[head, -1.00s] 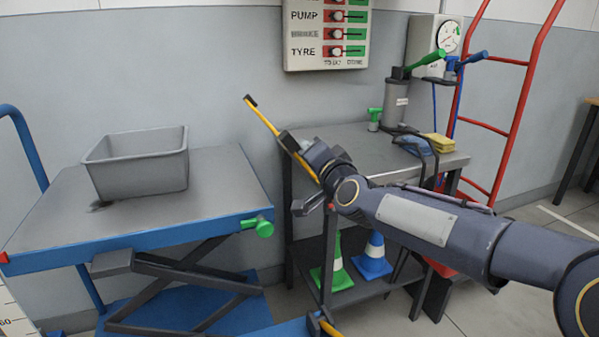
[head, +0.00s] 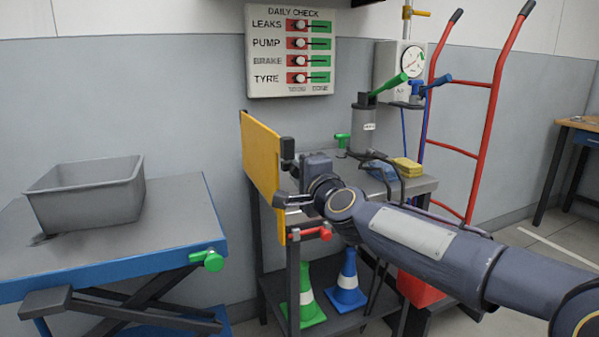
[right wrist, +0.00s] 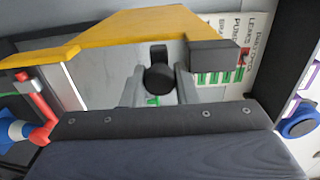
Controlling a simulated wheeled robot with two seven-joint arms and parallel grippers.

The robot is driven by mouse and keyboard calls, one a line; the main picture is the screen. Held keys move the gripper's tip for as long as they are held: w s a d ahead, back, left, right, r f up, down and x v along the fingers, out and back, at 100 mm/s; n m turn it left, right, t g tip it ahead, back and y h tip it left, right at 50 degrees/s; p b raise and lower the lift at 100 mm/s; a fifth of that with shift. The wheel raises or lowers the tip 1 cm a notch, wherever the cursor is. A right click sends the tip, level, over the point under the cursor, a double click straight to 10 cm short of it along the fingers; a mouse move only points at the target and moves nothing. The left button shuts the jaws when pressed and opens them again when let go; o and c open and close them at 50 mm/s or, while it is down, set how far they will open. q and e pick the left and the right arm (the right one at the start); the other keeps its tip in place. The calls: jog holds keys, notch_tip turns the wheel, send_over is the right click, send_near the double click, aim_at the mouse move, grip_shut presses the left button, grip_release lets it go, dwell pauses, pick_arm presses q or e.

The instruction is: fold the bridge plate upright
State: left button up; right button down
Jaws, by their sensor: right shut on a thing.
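The yellow bridge plate (head: 259,158) stands upright, or nearly so, at the left edge of the dark work table, with its broad face showing. It also shows across the top of the right wrist view (right wrist: 110,40). My right gripper (head: 288,172) is at the plate's right side, shut on the plate's black handle. In the right wrist view the handle's round knob (right wrist: 158,78) sits between the two grey fingers. My left gripper is out of view.
A blue lift table (head: 190,225) with a grey bin (head: 88,195) stands at the left, with a gap before the work table (head: 425,186). Green and blue cones (head: 345,285) sit on the lower shelf. A red hand truck (head: 490,110) stands at the right.

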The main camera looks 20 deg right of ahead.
jog(key=shift+d, duration=0.15)
jog(key=c, duration=1.2)
grip_release()
jog(key=s+p, duration=0.1)
jog(key=s, duration=0.6)
jog(key=shift+s+d, duration=0.1)
jog(key=shift+s, duration=0.3)
